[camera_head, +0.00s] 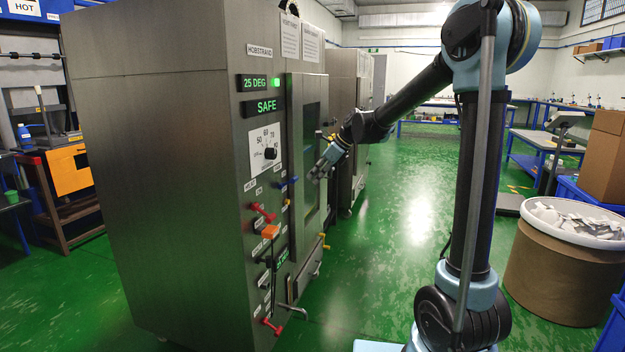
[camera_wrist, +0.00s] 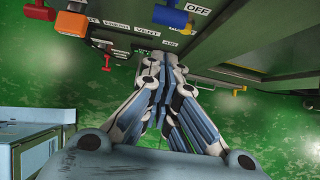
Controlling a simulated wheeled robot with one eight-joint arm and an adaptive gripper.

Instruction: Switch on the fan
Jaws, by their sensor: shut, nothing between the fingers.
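The tall grey Hobstrand cabinet (camera_head: 150,180) stands left of centre in the head view, its control face turned right. That face carries a dial (camera_head: 270,153), a blue handle (camera_head: 288,181), a red handle (camera_head: 262,212), an orange block (camera_head: 270,231) and a lower red handle (camera_head: 271,326). I cannot read which control is the fan's. My gripper (camera_head: 322,172) is shut and empty, in front of the cabinet door, right of the blue handle and apart from it. In the wrist view my gripper (camera_wrist: 160,70) points toward the panel, with a blue block (camera_wrist: 172,17) beside an OFF label above it.
The displays (camera_head: 266,106) read 25 DEG and SAFE, with a green lamp lit. A yellow handle (camera_wrist: 240,90) sticks out at right in the wrist view. A brown drum (camera_head: 555,270) of white scraps stands at right.

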